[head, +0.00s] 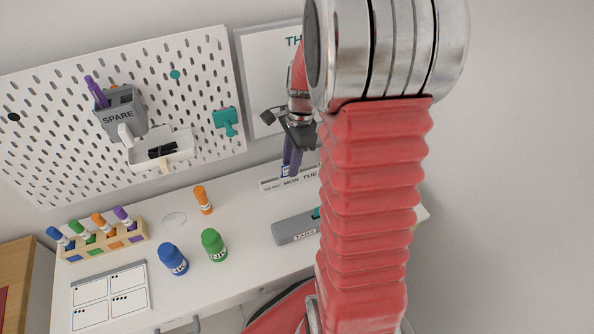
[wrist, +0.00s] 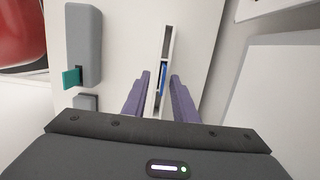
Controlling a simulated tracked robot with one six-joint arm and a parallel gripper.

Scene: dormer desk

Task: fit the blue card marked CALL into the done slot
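A blue card (wrist: 163,80) shows edge-on in the wrist view, standing in a narrow white slotted holder (wrist: 168,42). Its CALL marking cannot be read. My gripper (wrist: 160,75) is open, with one purple finger on each side of the card and holder and a gap to each. In the head view my gripper (head: 291,172) points down at the holder (head: 271,185), which has day labels such as MON and TUE on its front; its right part is hidden behind my arm. I cannot make out a slot marked done.
A grey box (head: 292,231) with a teal tab stands in front of the holder, partly behind my arm. A pegboard (head: 60,110) is behind.

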